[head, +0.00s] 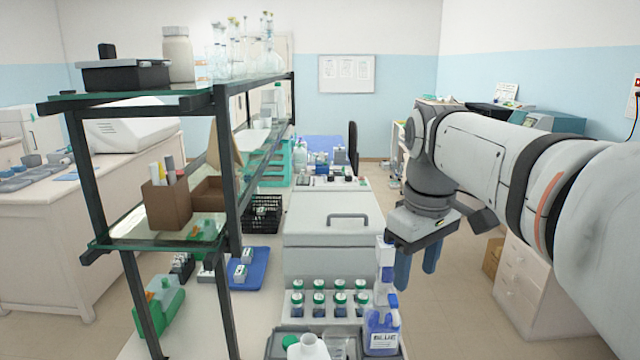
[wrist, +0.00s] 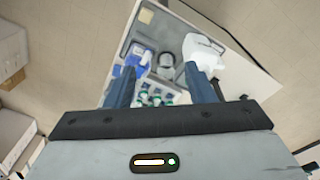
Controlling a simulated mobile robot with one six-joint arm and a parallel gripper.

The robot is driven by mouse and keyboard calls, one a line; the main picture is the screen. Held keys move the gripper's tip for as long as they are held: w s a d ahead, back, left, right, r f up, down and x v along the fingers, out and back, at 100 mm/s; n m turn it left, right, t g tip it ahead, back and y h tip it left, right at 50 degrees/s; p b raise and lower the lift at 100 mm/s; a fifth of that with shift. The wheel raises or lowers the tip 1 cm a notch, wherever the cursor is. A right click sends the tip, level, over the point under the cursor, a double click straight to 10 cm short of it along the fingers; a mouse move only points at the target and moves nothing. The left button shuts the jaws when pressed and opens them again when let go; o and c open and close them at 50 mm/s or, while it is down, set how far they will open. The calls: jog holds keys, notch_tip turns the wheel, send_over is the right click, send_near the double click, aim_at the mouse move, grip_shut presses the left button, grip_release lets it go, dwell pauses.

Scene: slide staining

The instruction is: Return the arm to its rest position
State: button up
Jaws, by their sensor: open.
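My gripper (head: 416,268) hangs from the end of my arm at the right of the head view, its two blue fingers pointing down. In the wrist view my gripper (wrist: 162,88) shows its fingers spread apart with nothing held between them. It is above and to the right of the bench end, beside a blue-labelled spray bottle (head: 382,330). I cannot tell from the head view how far the fingers are from the bottle.
A rack with several green-capped bottles (head: 340,297) stands on the bench before a white box (head: 325,230) with a handle. A glass shelf (head: 170,100) rises at the left. A white drawer cabinet (head: 535,300) stands at the right, with open floor between.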

jog(key=s+f+m+t, duration=0.1)
jog(key=s+f+m, duration=0.2)
jog(key=s+f, duration=0.2)
jog(key=s+f+m+t, duration=0.1)
jog(key=s+f+m, duration=0.2)
jog(key=s+f, duration=0.3)
notch_tip(320, 180, down, 5)
jog(key=shift+s+d+r+m, duration=0.1)
jog(key=shift+s+d+m, duration=0.05)
jog(key=shift+s+m, duration=0.15)
